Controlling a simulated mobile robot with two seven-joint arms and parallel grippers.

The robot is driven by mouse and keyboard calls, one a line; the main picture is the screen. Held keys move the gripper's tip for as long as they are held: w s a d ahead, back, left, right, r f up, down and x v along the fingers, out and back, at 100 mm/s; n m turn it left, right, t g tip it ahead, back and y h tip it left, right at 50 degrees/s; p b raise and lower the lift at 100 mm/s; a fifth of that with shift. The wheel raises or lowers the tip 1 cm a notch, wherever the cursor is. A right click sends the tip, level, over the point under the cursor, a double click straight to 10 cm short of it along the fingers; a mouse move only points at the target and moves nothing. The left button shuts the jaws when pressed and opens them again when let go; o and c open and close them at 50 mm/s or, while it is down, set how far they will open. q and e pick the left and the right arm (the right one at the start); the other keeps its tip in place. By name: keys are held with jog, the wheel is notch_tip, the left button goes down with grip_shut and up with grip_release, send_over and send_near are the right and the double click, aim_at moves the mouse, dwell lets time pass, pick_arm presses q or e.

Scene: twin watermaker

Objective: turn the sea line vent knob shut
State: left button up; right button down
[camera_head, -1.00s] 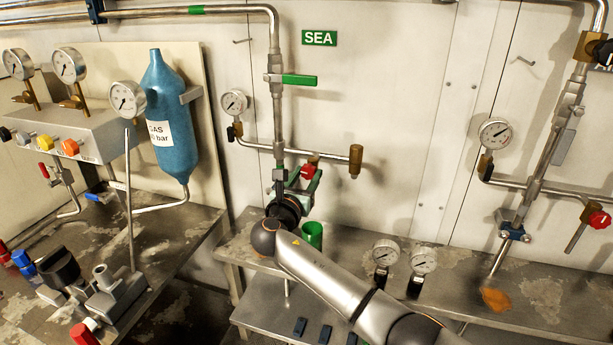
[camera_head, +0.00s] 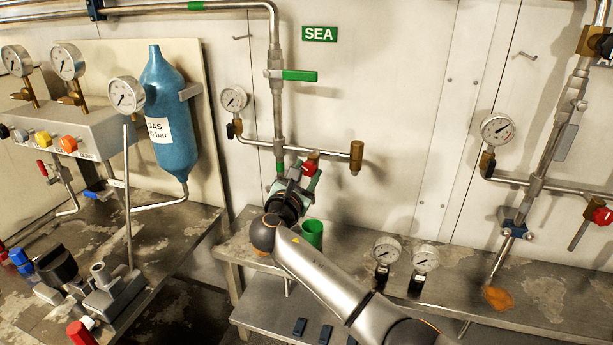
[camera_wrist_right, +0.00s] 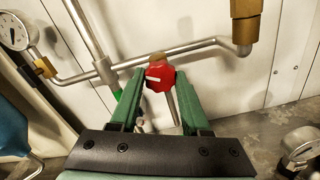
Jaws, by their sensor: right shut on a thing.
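The sea line vent knob (camera_head: 309,168) is red and sits on a brass fitting on the branch pipe below the green SEA sign (camera_head: 320,34). In the right wrist view the red knob (camera_wrist_right: 160,77) shows a white mark that lies nearly level, slightly tilted. My right gripper (camera_head: 304,178) has green fingers, which stand on either side of the knob and are shut on it; it also shows in the right wrist view (camera_wrist_right: 160,80). The gripper partly hides the pipe below the knob. My left gripper is not in view.
A green lever (camera_head: 299,76) sits on the sea pipe above. A gauge (camera_head: 234,98) and a brass end fitting (camera_head: 356,156) flank the knob. A green cup (camera_head: 312,234) stands on the bench close to my right wrist. Two gauges (camera_head: 387,250) stand to the right.

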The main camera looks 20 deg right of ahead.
jog(key=m+b, duration=0.1)
jog(key=m, duration=0.1)
jog(key=m+b, duration=0.2)
jog(key=m, duration=0.1)
jog(key=shift+f+m, duration=0.2)
jog(key=shift+m, duration=0.1)
jog(key=m+b, duration=0.1)
jog(key=m, duration=0.1)
jog(key=shift+m+b, duration=0.4)
jog(key=shift+m, duration=0.4)
jog(key=shift+m+b, duration=0.7)
jog(key=shift+b, duration=0.05)
jog(key=shift+r+m+b, duration=0.1)
jog(key=shift+m+b, duration=0.3)
jog(key=shift+m, duration=0.3)
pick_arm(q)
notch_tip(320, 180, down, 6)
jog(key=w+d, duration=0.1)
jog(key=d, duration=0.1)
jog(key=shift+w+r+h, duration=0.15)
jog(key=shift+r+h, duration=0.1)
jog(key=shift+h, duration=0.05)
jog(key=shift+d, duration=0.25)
pick_arm(e)
jog(key=shift+r+m, duration=0.1)
jog(key=shift+m, duration=0.2)
